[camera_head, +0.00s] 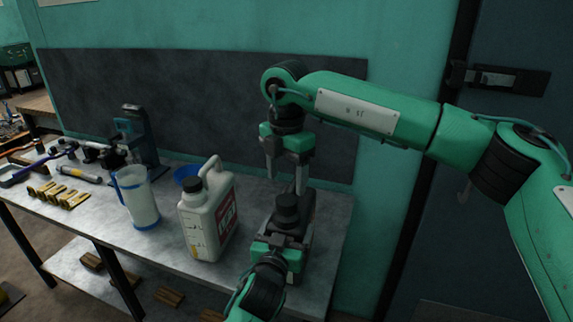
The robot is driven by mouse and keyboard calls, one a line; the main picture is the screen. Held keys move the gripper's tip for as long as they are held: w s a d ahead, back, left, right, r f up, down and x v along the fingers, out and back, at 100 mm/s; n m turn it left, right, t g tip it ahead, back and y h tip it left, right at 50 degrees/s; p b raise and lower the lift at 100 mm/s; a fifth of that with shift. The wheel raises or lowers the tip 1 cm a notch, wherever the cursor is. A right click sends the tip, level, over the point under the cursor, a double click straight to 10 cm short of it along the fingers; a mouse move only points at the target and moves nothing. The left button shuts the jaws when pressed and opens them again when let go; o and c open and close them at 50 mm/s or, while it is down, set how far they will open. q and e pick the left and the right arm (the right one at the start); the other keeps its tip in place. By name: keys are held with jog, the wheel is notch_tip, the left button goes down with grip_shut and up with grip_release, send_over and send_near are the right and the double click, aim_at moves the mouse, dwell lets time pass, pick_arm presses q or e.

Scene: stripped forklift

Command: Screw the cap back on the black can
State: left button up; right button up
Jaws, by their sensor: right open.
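The black can (306,212) stands near the right end of the grey bench, partly hidden by my grippers. A dark round cap (287,201) shows at its top; I cannot tell whether it is seated or screwed tight. My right gripper (285,183) points down just above the cap, open, its two fingers apart with nothing seen between them. My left gripper (277,246) comes up from the bottom of the picture against the near side of the can. Its fingertips are hard to make out, so its grip is unclear.
A white jug (207,222) with a black cap stands just left of the can. Further left are a clear pitcher (137,197), a blue funnel (187,171) and several tools. The dark backboard (220,110) rises behind the bench (330,235). The bench's right edge is close to the can.

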jog(key=n, duration=0.4)
jog(key=shift+r+n, duration=0.15)
jog(key=shift+n, duration=0.25)
jog(key=n, duration=0.4)
jog(key=shift+r+n, duration=0.15)
jog(key=shift+n, duration=0.15)
jog(key=n, duration=0.4)
jog(key=shift+r, duration=0.15)
jog(key=n, duration=0.5)
jog(key=shift+r, duration=0.15)
jog(key=n, duration=0.4)
jog(key=shift+r+n, duration=0.1)
jog(key=shift+n, duration=0.2)
jog(key=n, duration=0.4)
jog(key=shift+r, duration=0.15)
jog(key=n, duration=0.5)
jog(key=shift+r, duration=0.15)
jog(key=n, duration=0.4)
jog(key=shift+r+n, duration=0.15)
jog(key=shift+n, duration=0.15)
